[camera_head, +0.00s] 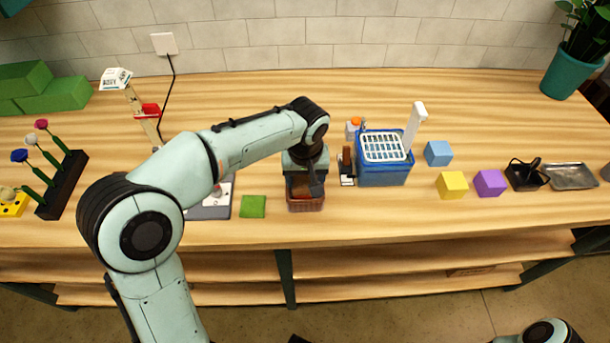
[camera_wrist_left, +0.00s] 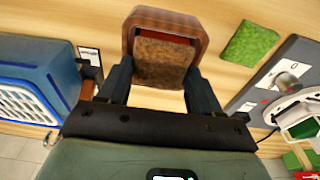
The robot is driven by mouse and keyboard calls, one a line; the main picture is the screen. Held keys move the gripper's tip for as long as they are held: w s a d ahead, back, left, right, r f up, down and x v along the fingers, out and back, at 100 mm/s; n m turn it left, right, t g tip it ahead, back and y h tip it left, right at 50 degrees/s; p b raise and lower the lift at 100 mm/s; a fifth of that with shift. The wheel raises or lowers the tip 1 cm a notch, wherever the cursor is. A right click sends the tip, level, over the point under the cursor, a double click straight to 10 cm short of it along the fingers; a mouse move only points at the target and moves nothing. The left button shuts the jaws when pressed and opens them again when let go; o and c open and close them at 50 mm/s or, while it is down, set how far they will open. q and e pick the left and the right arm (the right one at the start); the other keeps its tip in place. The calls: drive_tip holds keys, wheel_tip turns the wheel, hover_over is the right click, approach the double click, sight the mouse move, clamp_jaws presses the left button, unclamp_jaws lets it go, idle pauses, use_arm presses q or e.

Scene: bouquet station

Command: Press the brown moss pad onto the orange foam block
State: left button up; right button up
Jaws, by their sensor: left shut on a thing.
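The brown moss pad (camera_wrist_left: 160,62) is a flat, rough-textured square between the two fingers of my left gripper (camera_wrist_left: 158,80) in the left wrist view. The left gripper is shut on it and points down in the head view (camera_head: 305,180). Beyond the pad, a red-orange strip (camera_wrist_left: 167,37), which looks like the orange foam block, shows inside a brown basket (camera_wrist_left: 175,18). The basket also shows under the gripper in the head view (camera_head: 306,205). The pad covers most of the block; I cannot tell whether they touch. My right gripper is out of view.
A green moss square (camera_head: 252,206) lies left of the basket, beside a grey board (camera_head: 208,212). A blue caddy (camera_head: 383,175) stands close on the right. Blue (camera_head: 438,153), yellow (camera_head: 452,185) and purple (camera_head: 490,183) cubes lie farther right. The table's front edge is near.

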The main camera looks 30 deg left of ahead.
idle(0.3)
use_arm(q)
drive_tip(key=o, duration=1.2)
drive_tip(key=shift+r, duration=0.1)
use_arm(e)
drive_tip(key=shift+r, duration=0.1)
use_arm(q)
drive_tip(key=shift+r+p, duration=2)
drive_tip(key=shift+r, duration=0.9)
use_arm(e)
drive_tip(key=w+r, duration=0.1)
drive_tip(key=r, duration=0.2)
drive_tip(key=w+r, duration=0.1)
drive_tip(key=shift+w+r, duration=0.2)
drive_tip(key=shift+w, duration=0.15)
